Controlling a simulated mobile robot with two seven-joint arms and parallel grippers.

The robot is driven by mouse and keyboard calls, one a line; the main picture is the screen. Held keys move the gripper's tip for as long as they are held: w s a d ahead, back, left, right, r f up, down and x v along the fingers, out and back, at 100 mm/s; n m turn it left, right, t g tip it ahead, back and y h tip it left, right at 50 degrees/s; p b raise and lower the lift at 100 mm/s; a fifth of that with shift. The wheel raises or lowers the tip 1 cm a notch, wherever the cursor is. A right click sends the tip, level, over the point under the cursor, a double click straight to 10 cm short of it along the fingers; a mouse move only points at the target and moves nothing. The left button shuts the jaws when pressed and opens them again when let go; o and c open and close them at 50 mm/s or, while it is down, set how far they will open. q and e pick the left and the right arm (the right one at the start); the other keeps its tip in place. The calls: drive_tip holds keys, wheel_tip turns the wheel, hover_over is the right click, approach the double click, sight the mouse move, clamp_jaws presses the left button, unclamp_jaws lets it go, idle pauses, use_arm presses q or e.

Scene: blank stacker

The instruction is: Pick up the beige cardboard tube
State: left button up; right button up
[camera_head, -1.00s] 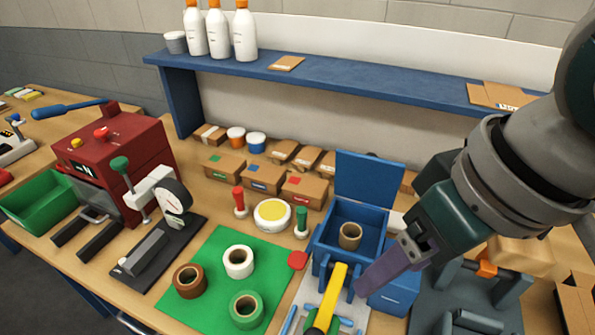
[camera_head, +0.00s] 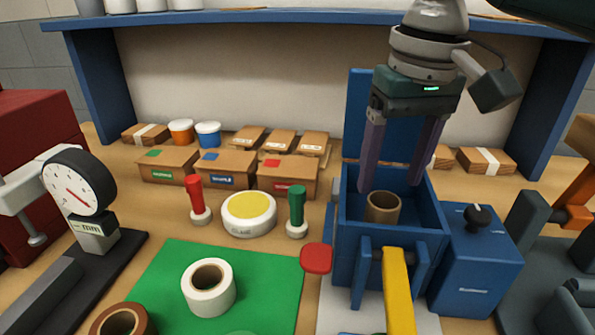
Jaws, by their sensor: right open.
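The beige cardboard tube (camera_head: 383,207) stands upright inside the open blue box (camera_head: 348,228) of the blue machine, its open top facing up. My right gripper (camera_head: 393,188) is open and points down over the box. Its two purple fingers are spread wide, one above the left of the tube and one above the right. The fingertips look to be near the height of the box rim; I cannot tell the exact gap to the tube. Nothing is between the fingers. My left gripper is not in view.
The raised blue lid (camera_head: 361,110) stands behind the gripper. A yellow lever (camera_head: 397,290) is in front of the box. A blue block with a black knob (camera_head: 477,255) is to its right. A green mat (camera_head: 262,270) holds tape rolls, including a white one (camera_head: 208,287).

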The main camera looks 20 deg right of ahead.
sight(384, 201)
drive_tip(key=f, duration=0.5)
drive_tip(key=shift+w+d+f, duration=0.1)
drive_tip(key=shift+w+f, duration=0.15)
drive_tip(key=shift+f, duration=0.1)
drive_tip(key=c, duration=1.1)
drive_tip(key=shift+r, duration=0.15)
